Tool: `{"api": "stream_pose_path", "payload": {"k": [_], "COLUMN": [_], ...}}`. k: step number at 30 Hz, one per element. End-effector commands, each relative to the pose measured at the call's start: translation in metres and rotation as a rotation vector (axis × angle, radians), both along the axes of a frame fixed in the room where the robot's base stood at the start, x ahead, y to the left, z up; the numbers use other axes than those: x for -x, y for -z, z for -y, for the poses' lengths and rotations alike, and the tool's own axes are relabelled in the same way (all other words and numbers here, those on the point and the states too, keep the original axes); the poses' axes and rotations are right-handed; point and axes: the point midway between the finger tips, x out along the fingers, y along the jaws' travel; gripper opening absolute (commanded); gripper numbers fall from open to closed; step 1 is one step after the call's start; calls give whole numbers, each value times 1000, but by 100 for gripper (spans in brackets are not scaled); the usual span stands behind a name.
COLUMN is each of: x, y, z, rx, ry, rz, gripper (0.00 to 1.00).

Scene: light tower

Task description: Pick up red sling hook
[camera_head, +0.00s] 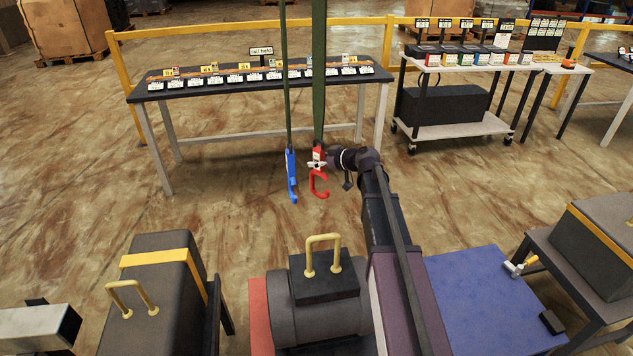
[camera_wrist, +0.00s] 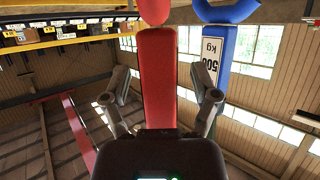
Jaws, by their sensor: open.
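The red sling hook (camera_head: 319,187) hangs upright from a dark green strap, its curved end down. The blue hook (camera_head: 291,172) hangs just left of it on a thinner strap. My gripper (camera_head: 318,164) is at the upper part of the red hook. In the wrist view my gripper (camera_wrist: 161,80) is open, with the red shank (camera_wrist: 158,75) between its two fingers and a gap showing on each side. The right finger overlaps the blue hook (camera_wrist: 229,40), which bears a "500 kg" label; whether they touch I cannot tell. The palm hides the shank's far end.
A dark table (camera_head: 232,87) with labelled items stands behind the hooks, by a yellow rail (camera_head: 121,72). A cart (camera_head: 449,131) stands right of it. A dark cylinder block (camera_head: 318,298) with a yellow handle is below in front. Floor around the hooks is clear.

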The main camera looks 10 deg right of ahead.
Motion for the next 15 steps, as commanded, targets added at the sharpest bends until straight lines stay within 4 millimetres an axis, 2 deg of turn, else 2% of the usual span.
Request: {"api": "stream_pose_path", "payload": {"k": [2, 9, 10, 15], "x": [0, 0, 0, 0], "y": [0, 0, 0, -1], "z": [0, 1, 1, 1], "rx": [0, 0, 0, -2], "ry": [0, 1, 1, 1], "rz": [0, 0, 0, 1], "gripper": [77, 6, 0, 0]}}
